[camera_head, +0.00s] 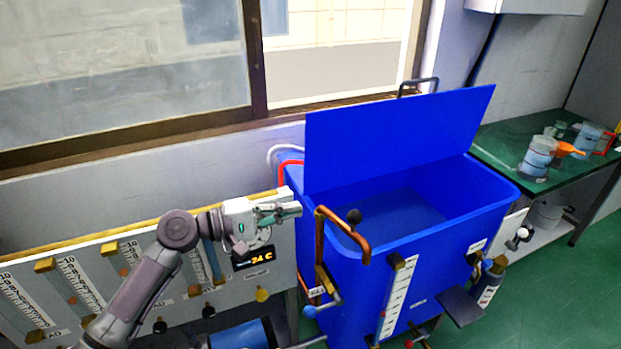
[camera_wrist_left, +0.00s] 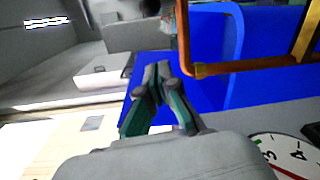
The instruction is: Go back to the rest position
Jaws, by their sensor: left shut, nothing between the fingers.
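My left gripper (camera_head: 294,210) is shut and empty. In the head view it is raised in front of the grey panel, just left of the blue tank (camera_head: 345,285), and points right toward the bent copper pipe (camera_head: 320,240). In the left wrist view the gripper's fingertips (camera_wrist_left: 158,72) meet in front of the blue surface (camera_wrist_left: 208,55), with the copper pipe (camera_wrist_left: 240,66) to the upper right. I cannot tell from these views whether the gripper touches anything. My right gripper does not show.
The tank's blue lid (camera_head: 400,135) stands open. A display (camera_head: 253,257) reading about 24 C and a round dial are close to my left wrist. Beakers (camera_head: 537,158) stand on the green table at right.

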